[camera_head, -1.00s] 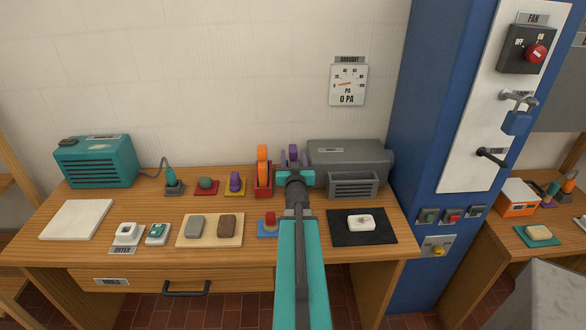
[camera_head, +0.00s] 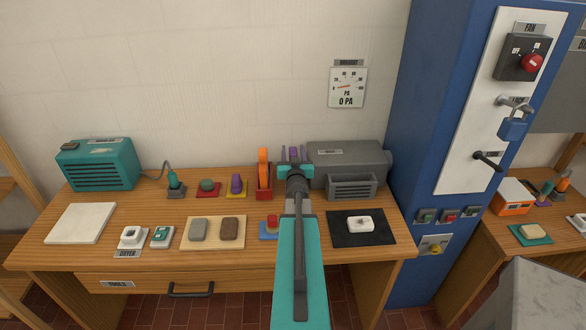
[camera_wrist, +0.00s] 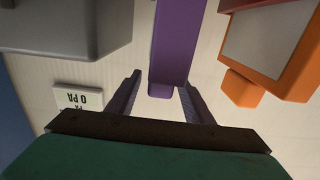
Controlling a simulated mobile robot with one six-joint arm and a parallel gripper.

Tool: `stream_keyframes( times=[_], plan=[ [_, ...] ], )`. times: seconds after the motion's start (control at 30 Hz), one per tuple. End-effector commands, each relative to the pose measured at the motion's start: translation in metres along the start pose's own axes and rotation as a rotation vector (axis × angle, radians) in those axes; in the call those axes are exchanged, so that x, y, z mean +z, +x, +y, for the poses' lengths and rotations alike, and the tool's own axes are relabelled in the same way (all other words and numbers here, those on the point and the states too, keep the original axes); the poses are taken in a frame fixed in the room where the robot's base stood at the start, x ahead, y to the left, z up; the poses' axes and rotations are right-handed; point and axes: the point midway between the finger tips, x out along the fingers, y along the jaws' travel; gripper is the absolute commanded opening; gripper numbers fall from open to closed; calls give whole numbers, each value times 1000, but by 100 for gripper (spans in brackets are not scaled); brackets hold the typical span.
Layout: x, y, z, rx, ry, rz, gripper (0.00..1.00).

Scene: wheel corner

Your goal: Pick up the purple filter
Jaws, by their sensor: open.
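A purple filter (camera_head: 293,152) stands upright near the wall, just left of the grey machine. In the wrist view the purple filter (camera_wrist: 172,42) comes down from the top edge, and its rounded end lies between the two finger lines. My gripper (camera_wrist: 160,84) is open, with a finger on each side of that end and visible gaps. In the head view my gripper (camera_head: 293,158) reaches forward to the filter, and my arm hides its lower part.
An orange filter (camera_head: 263,160) stands close to the left in a red holder (camera_head: 264,192). The grey machine (camera_head: 345,160) is close on the right. A purple knob-like piece (camera_head: 236,183) sits on a yellow mat. A black mat (camera_head: 345,239) lies in front.

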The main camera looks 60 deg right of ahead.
Motion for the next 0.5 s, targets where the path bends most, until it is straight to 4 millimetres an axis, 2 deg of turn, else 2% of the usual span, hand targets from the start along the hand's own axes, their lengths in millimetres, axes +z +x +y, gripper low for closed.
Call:
stream_keyframes(
  times=[0.47,0.5],
  plan=[
    [0,0,2,2,-1,0,47],
    [0,0,2,2,-1,0,44]
  ],
)
